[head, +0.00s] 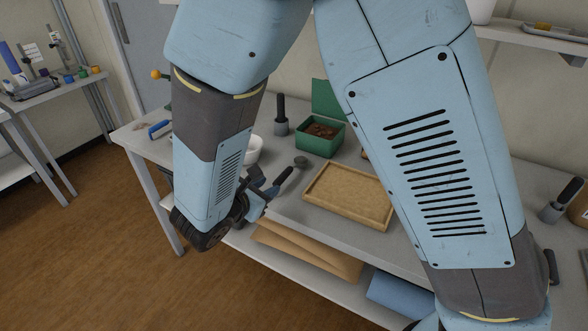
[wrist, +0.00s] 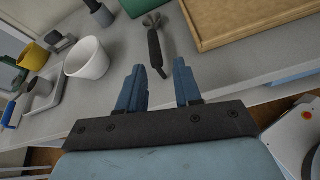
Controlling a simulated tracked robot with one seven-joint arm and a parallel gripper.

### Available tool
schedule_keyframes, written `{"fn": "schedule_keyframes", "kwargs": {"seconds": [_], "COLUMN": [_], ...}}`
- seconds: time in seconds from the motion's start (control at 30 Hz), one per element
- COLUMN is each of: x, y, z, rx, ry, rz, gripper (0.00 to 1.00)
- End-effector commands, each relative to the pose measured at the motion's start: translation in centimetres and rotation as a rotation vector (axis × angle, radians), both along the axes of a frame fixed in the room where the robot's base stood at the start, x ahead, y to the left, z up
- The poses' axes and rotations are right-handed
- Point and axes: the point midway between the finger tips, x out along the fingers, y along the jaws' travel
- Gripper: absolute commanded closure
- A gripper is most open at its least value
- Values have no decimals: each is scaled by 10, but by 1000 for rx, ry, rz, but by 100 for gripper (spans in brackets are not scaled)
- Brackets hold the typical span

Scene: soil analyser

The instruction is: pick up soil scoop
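The soil scoop, with a dark handle and a grey metal head, lies on the grey table; it shows in the head view (head: 300,162) and in the wrist view (wrist: 156,48). Its handle points toward my gripper and its head points away. My gripper (wrist: 160,82) is open, with its two blue fingers apart. The handle's end lies just ahead of the gap between the fingertips, and nothing is held. In the head view my gripper (head: 262,190) is at the table's front edge, partly hidden by my arm.
A white bowl (wrist: 87,58) stands left of the scoop. A wooden tray (head: 345,195) lies to its right. A green box with soil (head: 320,132) and an upright dark-handled tool (head: 282,115) stand behind. Brown folders (head: 300,247) lie on the lower shelf.

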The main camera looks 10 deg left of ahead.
Motion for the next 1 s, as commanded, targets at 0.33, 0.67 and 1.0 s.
{"fn": "schedule_keyframes", "kwargs": {"seconds": [0.33,0.67,1.0], "x": [13,59,80], "y": [8,-6,-15], "z": [-20,-39,-48], "rx": [-40,-37,-38], "ry": [-12,-12,-11], "rz": [65,65,63], "gripper": [66,66,66]}}
